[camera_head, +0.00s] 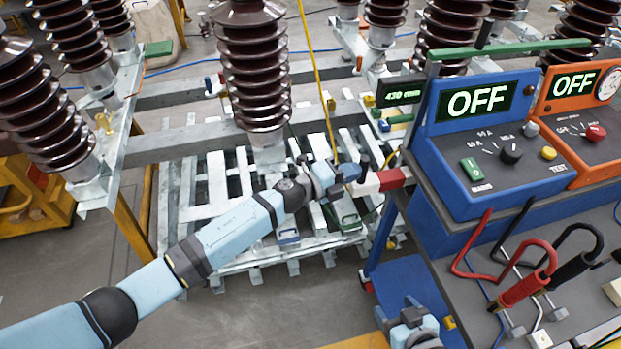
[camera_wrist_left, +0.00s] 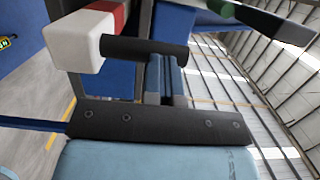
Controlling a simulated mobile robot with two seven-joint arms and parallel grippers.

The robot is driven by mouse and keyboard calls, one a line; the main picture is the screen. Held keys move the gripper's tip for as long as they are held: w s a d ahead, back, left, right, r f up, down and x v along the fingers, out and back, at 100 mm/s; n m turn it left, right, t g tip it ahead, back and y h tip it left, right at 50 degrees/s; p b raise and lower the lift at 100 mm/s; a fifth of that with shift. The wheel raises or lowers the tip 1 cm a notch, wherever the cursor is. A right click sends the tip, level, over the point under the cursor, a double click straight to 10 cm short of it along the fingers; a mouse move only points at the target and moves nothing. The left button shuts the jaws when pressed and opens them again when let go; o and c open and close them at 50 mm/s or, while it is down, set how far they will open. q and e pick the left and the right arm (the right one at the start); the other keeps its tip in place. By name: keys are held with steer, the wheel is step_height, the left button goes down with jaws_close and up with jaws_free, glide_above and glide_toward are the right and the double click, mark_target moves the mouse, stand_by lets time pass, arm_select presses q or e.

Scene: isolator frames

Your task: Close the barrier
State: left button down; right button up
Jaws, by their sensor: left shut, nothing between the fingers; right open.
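A red and white barrier bar (camera_head: 390,180) juts left from the corner of the instrument cart in the head view. Its white end (camera_wrist_left: 90,38) and a black handle (camera_wrist_left: 145,49) show large in the left wrist view. My left gripper (camera_head: 350,173) is beside the white end and handle. Its fingers (camera_wrist_left: 167,80) are shut and empty, close to the handle; I cannot tell whether they touch it. My right gripper (camera_head: 412,310) is open, low in the head view beside the cart and well apart from the bar. Part of it is cut off by the lower edge.
The cart carries a blue OFF panel (camera_head: 470,130), an orange OFF panel (camera_head: 580,125) and red and black clamp leads (camera_head: 525,288). A green bar (camera_head: 510,49) runs above the blue panel. Brown insulators (camera_head: 252,70) and a grey slatted pallet (camera_head: 215,180) stand behind my left arm.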

arm_select(q)
steer(key=x, duration=0.2)
steer(key=b+x, duration=0.1)
steer(key=x, duration=0.2)
steer(key=s+x, duration=0.1)
steer(key=x, duration=0.1)
steer(key=shift+d+f, duration=0.1)
steer(key=shift+d, duration=0.55)
steer(key=shift+d+r, duration=0.1)
steer(key=shift+r, duration=0.2)
